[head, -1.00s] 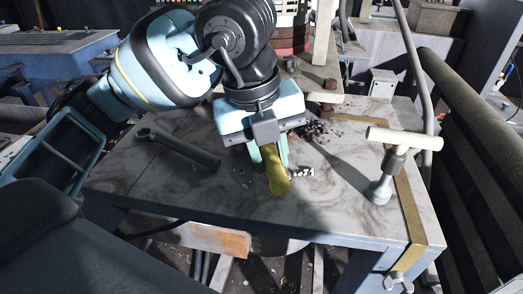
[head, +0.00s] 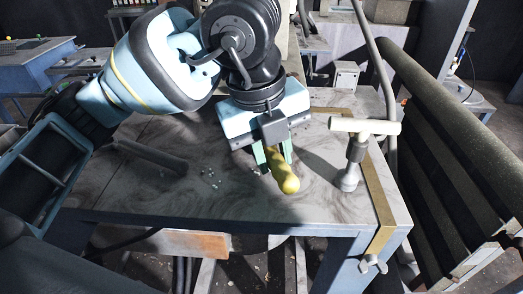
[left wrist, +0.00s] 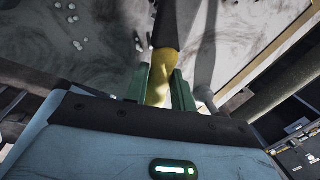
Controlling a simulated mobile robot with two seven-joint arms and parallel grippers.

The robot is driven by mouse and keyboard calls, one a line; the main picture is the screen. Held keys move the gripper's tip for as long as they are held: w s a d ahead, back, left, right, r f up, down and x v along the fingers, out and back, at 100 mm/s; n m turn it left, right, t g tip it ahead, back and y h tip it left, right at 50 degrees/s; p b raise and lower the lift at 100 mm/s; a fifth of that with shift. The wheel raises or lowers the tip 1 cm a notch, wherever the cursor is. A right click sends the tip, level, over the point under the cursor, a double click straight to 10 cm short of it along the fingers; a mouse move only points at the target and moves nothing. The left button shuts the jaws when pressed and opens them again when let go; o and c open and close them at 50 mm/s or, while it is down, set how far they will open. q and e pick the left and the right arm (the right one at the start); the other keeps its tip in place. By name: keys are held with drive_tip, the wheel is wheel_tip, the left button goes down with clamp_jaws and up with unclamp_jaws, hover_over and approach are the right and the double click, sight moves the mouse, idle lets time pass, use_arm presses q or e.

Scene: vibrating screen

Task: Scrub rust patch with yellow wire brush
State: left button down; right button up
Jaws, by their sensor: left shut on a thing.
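My left gripper (head: 272,155) is shut on the yellow wire brush (head: 284,175), above the right half of the stone-topped table (head: 120,192). The brush's rounded yellow handle end points toward the head camera. In the left wrist view, the yellow handle (left wrist: 158,72) sits between the green fingers (left wrist: 158,88), with a dark part beyond it. I cannot make out the bristles. No rust patch shows clearly; part of the tabletop is hidden behind the gripper. My right gripper is not in view.
A T-handled tool (head: 355,160) stands upright right of the brush. A grey bar-like tool (head: 152,156) lies at the table's left. Small white bits (head: 211,179) lie left of the brush, also in the left wrist view (left wrist: 76,44). A dark slatted bench (head: 450,150) stands right.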

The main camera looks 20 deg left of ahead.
use_arm(q)
drive_tip(key=shift+d, duration=0.35)
drive_tip(key=shift+a+r, duration=0.1)
drive_tip(key=shift+r, duration=2.45)
